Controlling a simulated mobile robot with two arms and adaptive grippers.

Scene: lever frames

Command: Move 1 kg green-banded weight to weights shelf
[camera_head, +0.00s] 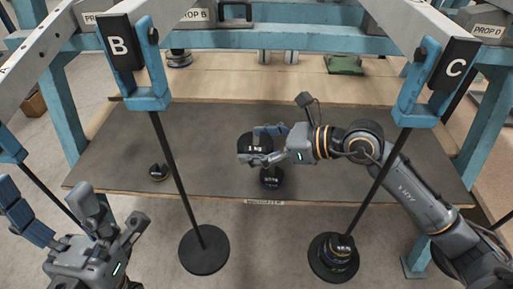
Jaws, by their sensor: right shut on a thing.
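My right gripper (267,141), reaching in from the right, is shut on a dark round weight (256,149) with white lettering too small to read surely. I cannot make out a green band on it. The held weight is over the grey shelf (220,133), which has a small label on its front edge. A smaller dark weight (271,178) stands just below and right of it; I cannot tell whether they touch. Another small dark weight (159,172) sits at the shelf's left. My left gripper (68,215) is at the lower left, fingers apart and empty, away from the weights.
Hanger rod B ends in a bare round plate (204,250) in front of the shelf. Hanger rod C carries stacked banded weights (338,248) on its plate. Both rods stand between me and the shelf. Blue frame legs flank it. The shelf's left middle is clear.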

